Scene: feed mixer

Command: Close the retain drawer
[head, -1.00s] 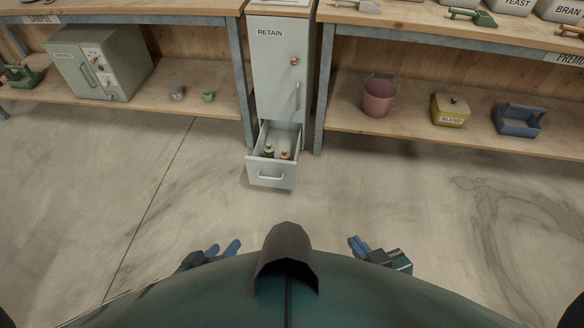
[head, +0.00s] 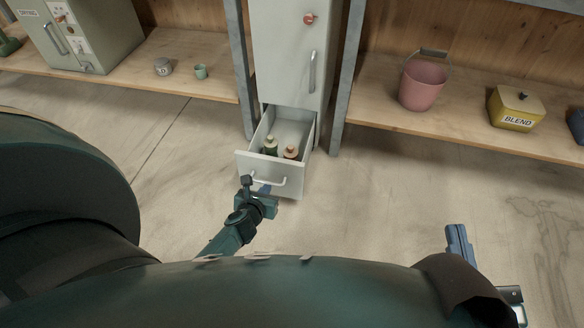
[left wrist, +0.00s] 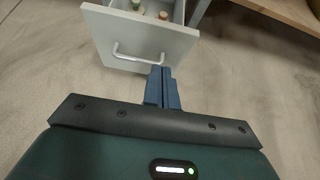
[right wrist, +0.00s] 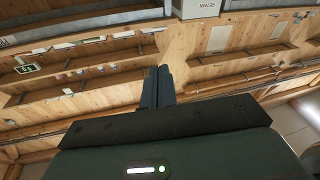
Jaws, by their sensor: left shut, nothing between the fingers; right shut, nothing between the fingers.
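The retain drawer (head: 297,184) is pulled out at the bottom of the grey cabinet (head: 291,60), with two small bottles (head: 291,152) inside. Its front and bar handle also show in the left wrist view (left wrist: 145,40). My left gripper (head: 260,190) is shut and empty, at the drawer front by the handle (head: 268,182). In the left wrist view its fingertips are at the front's lower edge, right of the handle's middle; I cannot tell whether they touch. My right gripper (head: 459,245) is shut and empty, low at the right, away from the drawer.
Wooden shelves flank the cabinet. The left one holds a grey oven-like box (head: 85,35), a small tin (head: 163,66) and a green cup (head: 201,71). The right one holds a pink bucket (head: 422,83) and a yellow BLEND box (head: 515,108). The concrete floor before the drawer is clear.

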